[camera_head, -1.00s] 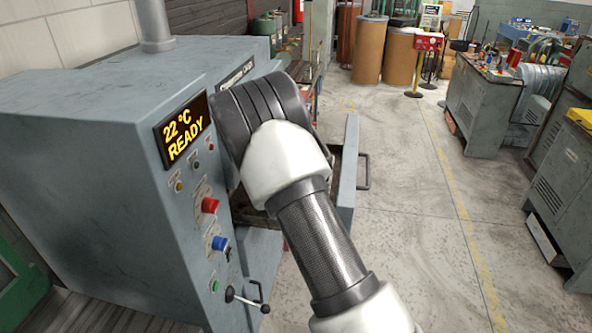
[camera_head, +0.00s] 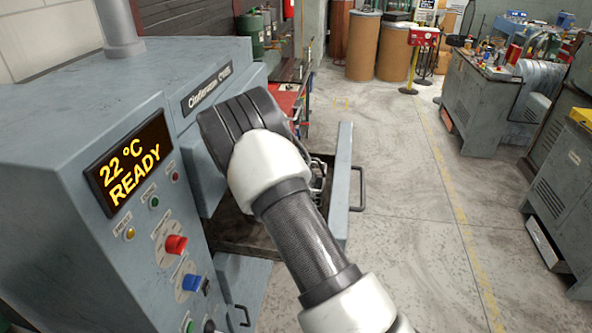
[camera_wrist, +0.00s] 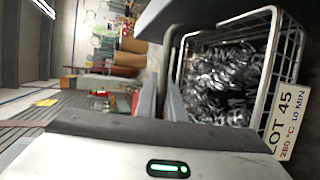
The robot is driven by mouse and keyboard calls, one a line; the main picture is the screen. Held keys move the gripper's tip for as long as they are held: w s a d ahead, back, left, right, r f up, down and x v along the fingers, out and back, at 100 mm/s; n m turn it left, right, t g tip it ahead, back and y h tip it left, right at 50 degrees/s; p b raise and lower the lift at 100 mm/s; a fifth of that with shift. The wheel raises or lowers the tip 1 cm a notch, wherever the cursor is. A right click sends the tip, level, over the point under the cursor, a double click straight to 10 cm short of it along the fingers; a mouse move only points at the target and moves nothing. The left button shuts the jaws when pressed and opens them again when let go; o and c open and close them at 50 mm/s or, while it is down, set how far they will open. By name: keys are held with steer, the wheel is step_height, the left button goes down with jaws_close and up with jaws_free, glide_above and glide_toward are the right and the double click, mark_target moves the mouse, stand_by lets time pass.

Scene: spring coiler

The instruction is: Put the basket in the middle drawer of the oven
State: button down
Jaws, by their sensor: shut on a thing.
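The basket (camera_wrist: 225,85) is a wire basket full of shiny metal springs, with a "LOT 45, 280 °C, 10 MIN" tag, in the wrist view. My gripper (camera_wrist: 161,92) is shut on the basket at its near side. In the head view, part of the basket (camera_head: 320,174) shows behind my arm, above or within the open drawer's outline; its height over the drawer floor cannot be told. The grey oven (camera_head: 100,75) stands at the left, its screen reading "22 °C READY". Its open drawer (camera_head: 342,185) has a dark inside, partly hidden by my arm. My gripper's fingers are hidden there.
A handle (camera_head: 243,315) sits lower on the oven, below the open drawer. A red cart (camera_head: 290,105) stands behind the oven. The floor right of the drawer is clear.

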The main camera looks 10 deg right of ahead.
steer(key=shift+f, duration=2.05)
steer(key=c, duration=1.9)
jaws_free()
steer(key=shift+f, duration=0.1)
steer(key=shift+o, duration=0.2)
steer(key=shift+s+a, duration=0.1)
steer(key=shift+v, duration=3.65)
